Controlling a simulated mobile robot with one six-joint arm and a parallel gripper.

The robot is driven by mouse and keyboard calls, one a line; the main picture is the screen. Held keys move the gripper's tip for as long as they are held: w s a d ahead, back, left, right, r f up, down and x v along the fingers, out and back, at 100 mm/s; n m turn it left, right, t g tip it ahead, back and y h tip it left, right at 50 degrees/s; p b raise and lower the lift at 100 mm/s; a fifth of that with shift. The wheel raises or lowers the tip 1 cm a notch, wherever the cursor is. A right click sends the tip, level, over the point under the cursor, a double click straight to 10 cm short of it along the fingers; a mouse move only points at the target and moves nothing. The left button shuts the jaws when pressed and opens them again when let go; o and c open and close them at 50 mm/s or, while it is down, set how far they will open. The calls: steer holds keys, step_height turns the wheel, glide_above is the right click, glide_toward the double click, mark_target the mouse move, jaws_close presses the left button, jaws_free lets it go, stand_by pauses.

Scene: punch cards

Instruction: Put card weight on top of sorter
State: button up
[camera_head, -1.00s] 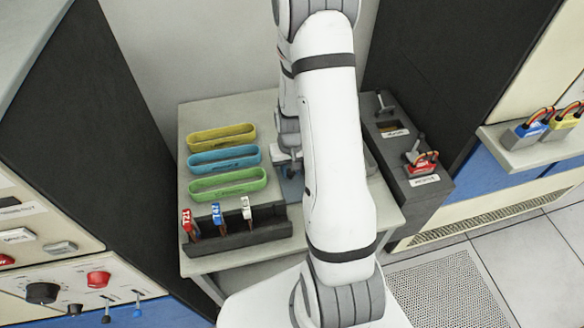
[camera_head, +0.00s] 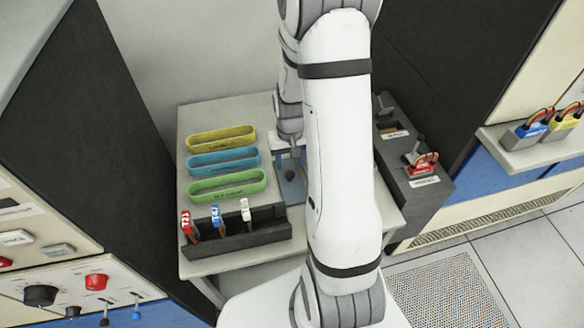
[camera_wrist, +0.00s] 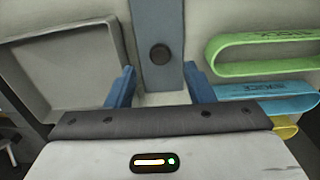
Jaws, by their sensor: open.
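A flat blue-grey bar with a dark round knob, which looks like the card weight (camera_wrist: 158,84), lies between and beyond my fingers in the wrist view. In the head view, the blue-grey piece (camera_head: 291,189) lies on the table, partly behind my arm. My gripper (camera_wrist: 157,84) is open, one blue finger on each side of the bar. I cannot tell its height above the bar. In the head view my gripper (camera_head: 290,150) is small and partly hidden. No label reads clearly as sorter; a dark grey unit (camera_head: 437,190) with labelled slots stands right of the table.
Yellow (camera_head: 221,138), blue (camera_head: 223,161) and green (camera_head: 227,185) oval bands lie on the table's left (camera_head: 195,112). A dark rack (camera_head: 240,240) holds red, blue and white tagged pieces in front. A grey tray (camera_wrist: 50,75) lies left of the bar.

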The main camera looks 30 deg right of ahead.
step_height(320, 180, up, 7)
steer(key=s+a+r+n+t, duration=0.1)
steer(key=s+a+r, duration=0.3)
steer(key=s+r, duration=0.3)
steer(key=s+a+r+n+t, duration=0.1)
steer(key=s+a+r+t, duration=0.1)
steer(key=s+a+r, duration=0.3)
step_height(320, 180, up, 3)
steer(key=s, duration=0.2)
steer(key=shift+s+a, duration=0.25)
steer(key=shift+s, duration=0.15)
steer(key=shift+o, duration=0.4)
steer(key=shift+s, duration=0.15)
steer(key=m+g+b, duration=0.2)
steer(key=m+b, duration=0.4)
steer(key=b, duration=0.3)
glide_above(290, 174)
steer(key=shift+h, duration=0.4)
steer(key=f, duration=1.5)
steer(key=s+f, duration=0.1)
steer(key=f, duration=0.6)
steer(key=shift+f, duration=0.15)
steer(key=shift+w+f, duration=0.2)
steer(key=shift+f, duration=0.95)
steer(key=shift+w+f, duration=0.15)
steer(key=shift+f, duration=1.05)
steer(key=shift+w+f, duration=0.2)
steer(key=shift+f, duration=0.95)
